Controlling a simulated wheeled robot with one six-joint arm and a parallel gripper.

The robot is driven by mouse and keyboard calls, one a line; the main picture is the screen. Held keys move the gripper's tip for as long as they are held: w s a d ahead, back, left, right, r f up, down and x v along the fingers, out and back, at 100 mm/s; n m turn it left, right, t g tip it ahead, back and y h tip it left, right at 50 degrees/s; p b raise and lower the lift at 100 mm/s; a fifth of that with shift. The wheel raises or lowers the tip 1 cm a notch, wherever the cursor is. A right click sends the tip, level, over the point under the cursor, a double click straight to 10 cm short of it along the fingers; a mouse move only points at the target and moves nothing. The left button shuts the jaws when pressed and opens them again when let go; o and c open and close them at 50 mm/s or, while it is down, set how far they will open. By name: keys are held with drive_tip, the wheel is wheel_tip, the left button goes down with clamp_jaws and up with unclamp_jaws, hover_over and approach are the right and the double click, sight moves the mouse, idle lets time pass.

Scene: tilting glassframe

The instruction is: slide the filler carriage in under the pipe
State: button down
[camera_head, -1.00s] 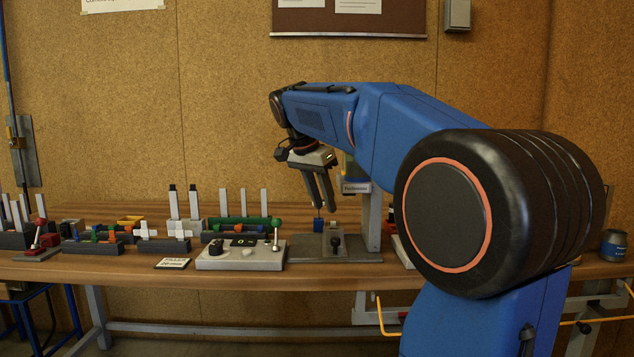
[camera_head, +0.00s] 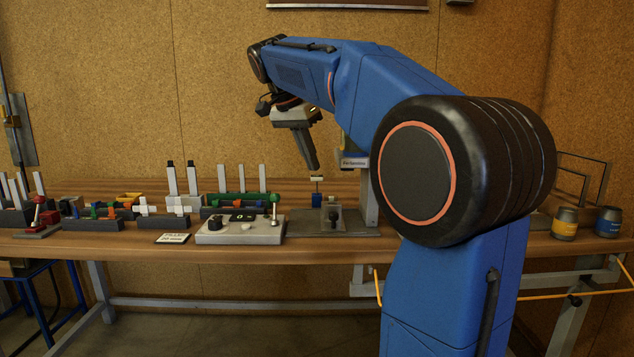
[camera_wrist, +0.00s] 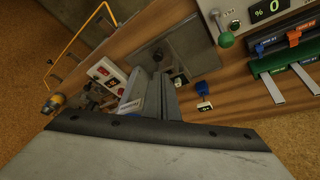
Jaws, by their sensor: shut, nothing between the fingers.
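In the wrist view my gripper (camera_wrist: 163,75) shows as grey fingers close together. I cannot clearly make out the pipe.
A light grey console (camera_head: 240,230) with a display and a green-knobbed lever stands left of the plate. A small card (camera_head: 173,238) lies at the table's front edge. Racks with coloured clips (camera_head: 95,222) fill the left. Two cans (camera_head: 565,223) stand at the far right.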

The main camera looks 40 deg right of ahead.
sight(335, 212)
drive_tip(key=w+a+f+n+g+h, duration=0.2)
drive_tip(key=w+a+f+g, duration=0.1)
drive_tip(key=w+f, duration=0.5)
drive_tip(key=x, duration=0.9)
drive_tip(key=shift+d+r, duration=0.15)
drive_tip(key=shift+d, duration=0.3)
drive_tip(key=shift+s+d, duration=0.25)
drive_tip(key=shift+s, duration=0.25)
drive_tip(key=shift+s+d, duration=0.25)
drive_tip(key=shift+s, duration=0.2)
drive_tip(key=shift+s+d, duration=0.35)
drive_tip(key=shift+s, duration=0.25)
drive_tip(key=shift+s+d, duration=0.7)
drive_tip(key=shift+d, duration=0.25)
drive_tip(key=shift+s+d, duration=0.65)
drive_tip(key=shift+d, duration=0.3)
drive_tip(key=shift+w, duration=0.1)
